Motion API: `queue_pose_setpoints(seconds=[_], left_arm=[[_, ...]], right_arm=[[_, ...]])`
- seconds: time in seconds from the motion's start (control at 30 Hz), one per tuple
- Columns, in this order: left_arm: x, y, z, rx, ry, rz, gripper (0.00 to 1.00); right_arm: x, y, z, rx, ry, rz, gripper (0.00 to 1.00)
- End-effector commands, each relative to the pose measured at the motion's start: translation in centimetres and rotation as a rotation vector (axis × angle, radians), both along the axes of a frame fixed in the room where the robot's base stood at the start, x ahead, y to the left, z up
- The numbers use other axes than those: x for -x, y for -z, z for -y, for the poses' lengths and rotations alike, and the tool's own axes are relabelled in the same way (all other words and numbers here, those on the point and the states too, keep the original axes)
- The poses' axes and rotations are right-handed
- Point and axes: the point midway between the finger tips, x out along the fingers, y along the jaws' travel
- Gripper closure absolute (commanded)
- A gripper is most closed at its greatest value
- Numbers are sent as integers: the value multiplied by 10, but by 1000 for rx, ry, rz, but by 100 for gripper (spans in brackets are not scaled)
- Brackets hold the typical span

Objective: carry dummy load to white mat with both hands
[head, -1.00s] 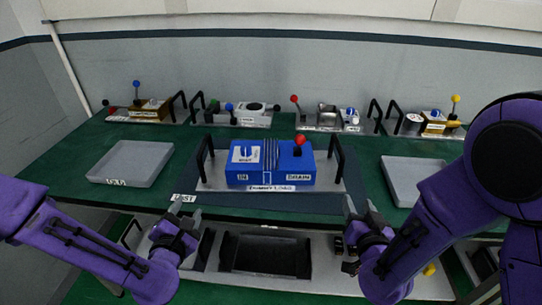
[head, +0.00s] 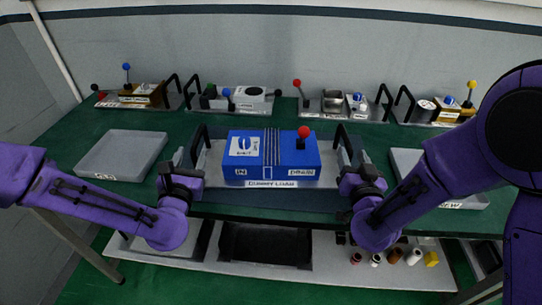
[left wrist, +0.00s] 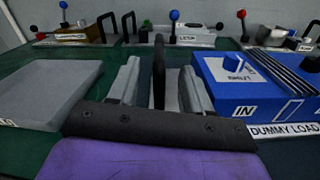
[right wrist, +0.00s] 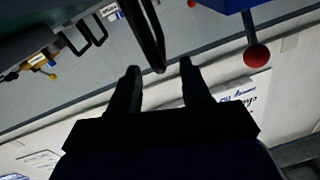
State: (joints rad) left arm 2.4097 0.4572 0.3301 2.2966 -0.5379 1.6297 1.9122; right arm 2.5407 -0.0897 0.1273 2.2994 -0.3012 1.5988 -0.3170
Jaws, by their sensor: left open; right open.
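The dummy load (head: 270,158) is a blue box with a red ball knob on a pale base plate, labelled DUMMY LOAD, on the green bench. A black handle stands at each end. My left gripper (head: 178,160) is open at the left handle (left wrist: 159,75), which stands between its fingers in the left wrist view (left wrist: 158,85). My right gripper (head: 354,160) is open by the right handle (head: 343,143). In the right wrist view its fingers (right wrist: 158,80) point at the black handle (right wrist: 152,35), which shows just beyond and between the tips. I see no white mat for certain.
A grey tray (head: 122,155) lies to the left and another (head: 408,165) to the right, partly behind my arm. Several small devices with handles, such as one at back left (head: 135,95), line the back of the bench. A lower shelf (head: 325,265) holds small parts.

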Motion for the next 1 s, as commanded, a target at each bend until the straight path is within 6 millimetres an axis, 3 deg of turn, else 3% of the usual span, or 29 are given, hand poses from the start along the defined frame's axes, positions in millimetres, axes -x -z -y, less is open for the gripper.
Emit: queue_pose_setpoints(seconds=[0.1, 0.3, 0.73, 0.77, 0.9, 1.0], left_arm=[[-24, 0, 0, -1, -1, 1, 51], [-54, 0, 0, -1, 0, 0, 51], [-66, 0, 0, 1, 0, 0, 51], [-66, 0, 0, 1, 0, 0, 57], [-66, 0, 0, 1, 0, -1, 100], [-66, 0, 0, 1, 0, 0, 100]], right_arm=[[-24, 0, 0, -2, 0, 1, 52], [-55, 0, 0, -1, -1, 0, 52], [-67, 0, 0, 0, -1, -2, 52], [-66, 0, 0, 0, -1, -2, 59], [-66, 0, 0, 0, -2, -1, 100], [-66, 0, 0, 0, -2, -2, 100]])
